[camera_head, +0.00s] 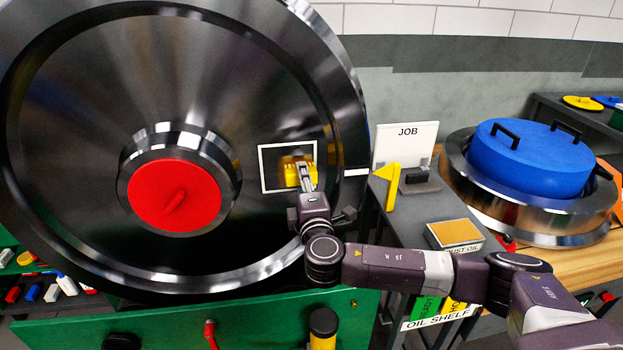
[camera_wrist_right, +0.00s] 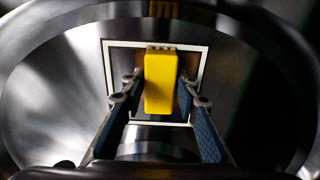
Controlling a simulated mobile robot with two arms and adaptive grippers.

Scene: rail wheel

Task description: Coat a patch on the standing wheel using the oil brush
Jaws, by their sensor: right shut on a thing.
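The large dark steel wheel (camera_head: 75,100) stands upright and fills the left of the head view, with a red hub cap (camera_head: 174,196). A white square outline (camera_head: 262,172) marks a patch on its face, right of the hub; it also shows in the right wrist view (camera_wrist_right: 108,70). My right gripper (camera_head: 305,178) is in front of this square, shut on the yellow oil brush (camera_head: 290,172). In the wrist view the yellow body (camera_wrist_right: 160,85) sits between the two fingers. The brush's far end is at or close to the wheel face; contact cannot be told. My left gripper is not in view.
A green stand (camera_head: 260,315) is below the wheel. The oil shelf (camera_head: 440,205) at the right holds a JOB card (camera_head: 406,142), a yellow pointer (camera_head: 391,185) and an oil pad box (camera_head: 455,233). A blue-lidded metal ring (camera_head: 530,160) stands on the wooden bench.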

